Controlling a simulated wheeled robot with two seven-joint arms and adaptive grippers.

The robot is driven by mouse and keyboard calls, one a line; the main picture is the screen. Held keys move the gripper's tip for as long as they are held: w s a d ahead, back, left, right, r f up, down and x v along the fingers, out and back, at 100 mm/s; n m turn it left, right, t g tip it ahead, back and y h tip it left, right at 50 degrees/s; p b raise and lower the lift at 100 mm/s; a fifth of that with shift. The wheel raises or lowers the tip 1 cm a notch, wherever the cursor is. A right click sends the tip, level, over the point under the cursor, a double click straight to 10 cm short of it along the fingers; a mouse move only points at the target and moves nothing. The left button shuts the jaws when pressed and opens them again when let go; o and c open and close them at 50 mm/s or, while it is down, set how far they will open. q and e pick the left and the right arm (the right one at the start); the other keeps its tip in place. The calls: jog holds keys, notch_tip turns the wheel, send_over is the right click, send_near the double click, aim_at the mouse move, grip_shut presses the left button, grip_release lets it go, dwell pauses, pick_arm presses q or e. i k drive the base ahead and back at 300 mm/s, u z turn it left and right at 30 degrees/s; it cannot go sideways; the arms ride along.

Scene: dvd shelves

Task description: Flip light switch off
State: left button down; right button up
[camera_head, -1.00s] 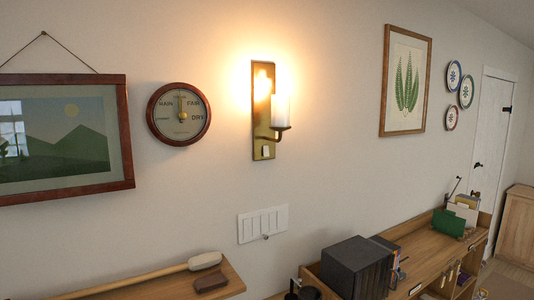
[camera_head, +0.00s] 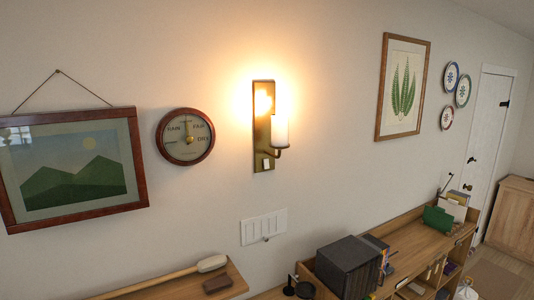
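A white light switch panel (camera_head: 264,227) with several rockers in a row is on the wall, below the lamp. A small knob or hook shows at its lower edge. A brass wall lamp (camera_head: 264,128) with a white candle-like tube (camera_head: 280,131) glows brightly above it. A small white switch (camera_head: 267,163) sits at the foot of the lamp's brass plate. Neither of my grippers is in view.
A wooden shelf (camera_head: 225,284) with a long-handled brush (camera_head: 211,264) is below left. A framed landscape (camera_head: 72,165), a round barometer (camera_head: 186,137) and a leaf print (camera_head: 403,88) hang on the wall.

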aim_at(266, 161)
jog(key=u, duration=1.4)
jog(key=i, duration=0.35)
jog(key=z, duration=1.9)
